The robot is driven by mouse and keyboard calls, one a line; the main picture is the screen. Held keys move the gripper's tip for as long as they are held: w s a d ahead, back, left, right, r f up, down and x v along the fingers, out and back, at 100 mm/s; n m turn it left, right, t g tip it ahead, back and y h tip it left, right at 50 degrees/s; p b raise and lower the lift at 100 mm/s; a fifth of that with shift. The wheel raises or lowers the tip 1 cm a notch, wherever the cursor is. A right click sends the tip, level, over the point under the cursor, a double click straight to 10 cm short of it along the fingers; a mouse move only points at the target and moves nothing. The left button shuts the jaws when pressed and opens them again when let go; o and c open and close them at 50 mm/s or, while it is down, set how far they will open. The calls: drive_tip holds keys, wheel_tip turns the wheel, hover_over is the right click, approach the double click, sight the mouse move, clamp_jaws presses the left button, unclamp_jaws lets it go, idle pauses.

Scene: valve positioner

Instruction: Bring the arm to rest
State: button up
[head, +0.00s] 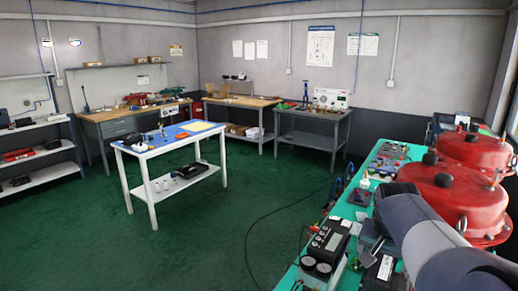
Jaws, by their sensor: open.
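My grey arm (428,232) reaches in from the lower right corner over the green-topped bench (285,278). My gripper (371,240) is the dark shape at the arm's near left side, low over the bench. It is open, and I see nothing held in it. Its fingertips are small and partly lost against the dark items around them. The gripper appears close to a dark handheld instrument with a screen (328,240); I cannot tell the exact gap.
Two large red round actuators (450,200) stand right beside and behind my arm. A gauge unit (318,268) and small fittings crowd the bench. A white table with a blue top (150,146) stands mid-room. Green floor (210,240) is open to the left, with a black cable across it.

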drive_tip(key=shift+r, duration=0.25)
